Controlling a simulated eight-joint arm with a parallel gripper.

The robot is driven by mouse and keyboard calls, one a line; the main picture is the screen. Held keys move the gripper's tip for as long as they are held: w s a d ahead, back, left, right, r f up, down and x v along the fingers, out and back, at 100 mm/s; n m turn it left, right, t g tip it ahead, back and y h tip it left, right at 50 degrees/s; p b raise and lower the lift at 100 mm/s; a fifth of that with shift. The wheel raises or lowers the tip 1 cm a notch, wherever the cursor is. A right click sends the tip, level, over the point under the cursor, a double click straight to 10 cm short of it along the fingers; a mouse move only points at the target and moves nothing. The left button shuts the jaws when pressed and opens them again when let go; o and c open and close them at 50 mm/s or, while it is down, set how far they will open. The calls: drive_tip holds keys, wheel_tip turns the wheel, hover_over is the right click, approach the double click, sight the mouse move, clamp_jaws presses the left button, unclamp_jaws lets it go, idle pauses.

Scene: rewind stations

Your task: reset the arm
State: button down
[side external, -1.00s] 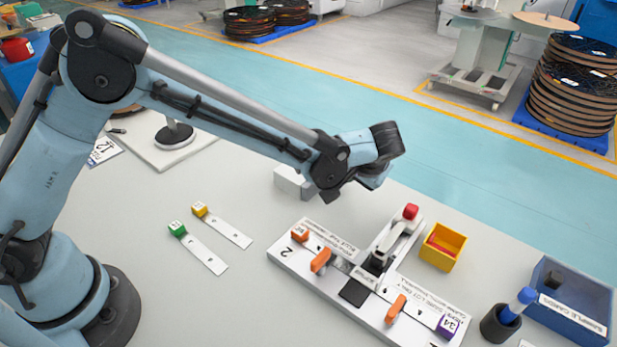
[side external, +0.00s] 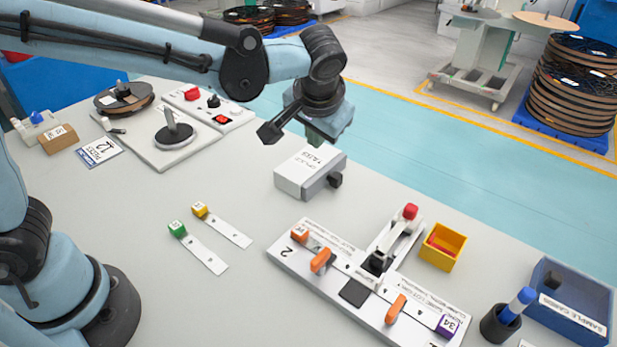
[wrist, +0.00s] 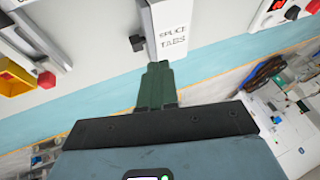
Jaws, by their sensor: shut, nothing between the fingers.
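My gripper (side external: 318,135) hangs high over the back of the grey bench (side external: 235,190), apart from everything on it. Its green fingers also show in the wrist view (wrist: 157,70), closed together with nothing between them. A white box marked "SPLICE TABS" (side external: 305,169), with a grey front and a dark knob, stands on the bench just below the gripper. The same splice tabs box shows near the top in the wrist view (wrist: 170,32).
A splicing fixture (side external: 335,300) with orange clamps and a red-tipped lever lies at front right. Nearby are a yellow bin (side external: 443,246), a marker cup (side external: 500,323) and a blue sample box (side external: 572,299). Two tagged strips (side external: 208,258) lie mid-bench. A reel plate (side external: 165,145) and control panel (side external: 212,108) stand behind.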

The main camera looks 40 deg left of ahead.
drive_tip(key=s+a+t+h, duration=0.2)
drive_tip(key=s+a+h, duration=0.1)
drive_tip(key=s+a, duration=0.8)
drive_tip(key=shift+s+a+f+t+h, duration=0.3)
drive_tip(key=shift+s+f+t, duration=0.1)
drive_tip(key=shift+s, duration=0.7)
